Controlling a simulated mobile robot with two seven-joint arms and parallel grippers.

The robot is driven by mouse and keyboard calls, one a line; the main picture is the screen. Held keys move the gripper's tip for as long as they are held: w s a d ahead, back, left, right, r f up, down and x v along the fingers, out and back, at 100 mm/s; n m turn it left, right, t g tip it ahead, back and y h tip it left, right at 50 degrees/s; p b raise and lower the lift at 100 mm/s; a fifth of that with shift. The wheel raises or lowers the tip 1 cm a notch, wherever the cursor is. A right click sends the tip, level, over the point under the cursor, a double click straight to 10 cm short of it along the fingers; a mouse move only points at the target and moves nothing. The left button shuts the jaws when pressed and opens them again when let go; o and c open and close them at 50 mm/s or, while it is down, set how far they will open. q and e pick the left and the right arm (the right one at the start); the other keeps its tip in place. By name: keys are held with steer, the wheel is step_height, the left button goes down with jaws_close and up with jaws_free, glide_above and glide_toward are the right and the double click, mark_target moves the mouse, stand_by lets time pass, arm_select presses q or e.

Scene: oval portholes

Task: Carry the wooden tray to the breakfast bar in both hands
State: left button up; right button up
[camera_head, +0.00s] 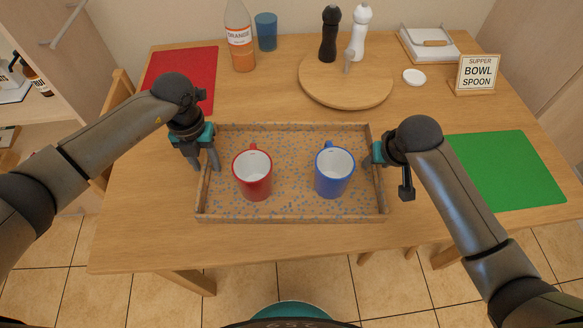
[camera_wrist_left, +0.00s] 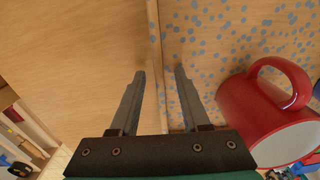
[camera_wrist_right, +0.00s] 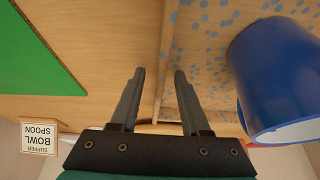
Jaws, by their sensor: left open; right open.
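The wooden tray (camera_head: 290,213) with a blue-speckled floor sits on the wooden table. A red mug (camera_head: 252,178) stands in its left part and a blue mug (camera_head: 333,175) in its right part. My left gripper (camera_head: 206,166) is open at the tray's left side wall. In the left wrist view its fingers (camera_wrist_left: 159,78) lie either side of the wall (camera_wrist_left: 154,45). My right gripper (camera_head: 392,180) is open at the right side wall. In the right wrist view its fingers (camera_wrist_right: 160,76) lie either side of that wall (camera_wrist_right: 166,50). I cannot tell whether the fingers touch the walls.
A round board (camera_head: 345,90) with two mills stands behind the tray. A juice bottle (camera_head: 239,40), a blue cup (camera_head: 265,32), a red mat (camera_head: 185,75), a green mat (camera_head: 505,170) and a "SUPPER BOWL SPOON" sign (camera_head: 478,73) are also on the table. The front edge is clear.

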arm_select(q)
steer(key=shift+c, duration=0.3)
arm_select(e)
steer(key=shift+c, duration=0.3)
arm_select(q)
jaws_close()
arm_select(e)
jaws_close()
arm_select(q)
steer(key=shift+w, duration=0.1)
stand_by(0.6)
